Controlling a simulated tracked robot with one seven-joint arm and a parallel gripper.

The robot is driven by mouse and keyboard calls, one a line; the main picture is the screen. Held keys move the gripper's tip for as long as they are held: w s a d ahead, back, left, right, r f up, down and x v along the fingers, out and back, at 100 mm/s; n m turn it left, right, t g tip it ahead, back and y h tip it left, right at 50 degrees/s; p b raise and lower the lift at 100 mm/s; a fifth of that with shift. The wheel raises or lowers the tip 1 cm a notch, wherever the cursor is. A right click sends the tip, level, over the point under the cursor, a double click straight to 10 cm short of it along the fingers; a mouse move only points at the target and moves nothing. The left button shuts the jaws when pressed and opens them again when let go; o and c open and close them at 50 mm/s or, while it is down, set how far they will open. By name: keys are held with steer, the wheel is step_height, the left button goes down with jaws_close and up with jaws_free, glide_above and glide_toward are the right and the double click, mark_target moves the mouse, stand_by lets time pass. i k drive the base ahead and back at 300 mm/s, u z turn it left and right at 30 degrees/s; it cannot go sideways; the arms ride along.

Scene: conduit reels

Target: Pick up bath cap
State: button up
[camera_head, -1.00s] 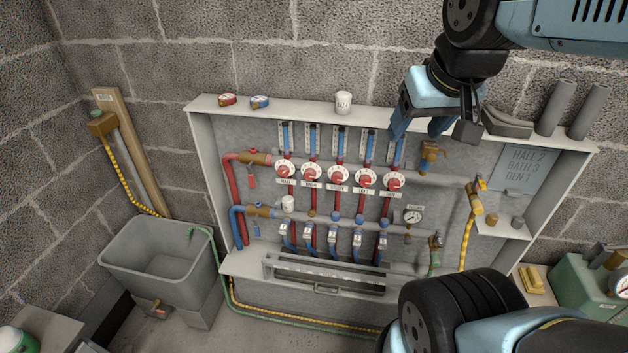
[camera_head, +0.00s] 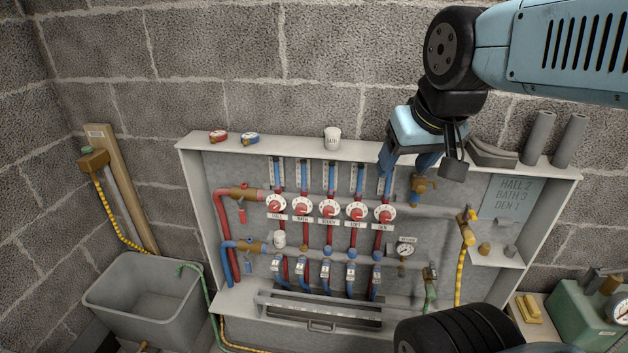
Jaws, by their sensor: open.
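The bath cap (camera_head: 332,139) is a white cylindrical cap with dark lettering that looks like BATH. It stands upright on the cabinet's top ledge, near the middle. My gripper (camera_head: 420,166) is to the right of the cap and apart from it, pointing down in front of the cabinet's upper right part. Its two fingers are spread with nothing between them. The gripper and wrist hide part of the ledge and the top of the rightmost gauge tube.
A red tape measure-like item (camera_head: 218,136) and a blue one (camera_head: 250,139) lie on the ledge's left. Grey conduit pieces (camera_head: 538,138) stand at its right. Another white cap (camera_head: 279,240) sits on the lower manifold. Red dials (camera_head: 329,209) line the cabinet. The ledge around the cap is clear.

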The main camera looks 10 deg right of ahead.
mark_target(332, 135)
steer(key=z, duration=0.55)
steer(key=k, duration=1.3)
steer(key=z, duration=0.7)
steer(key=i, duration=1.3)
steer(key=u, duration=0.85)
steer(key=i, duration=0.5)
steer(key=z, duration=0.1)
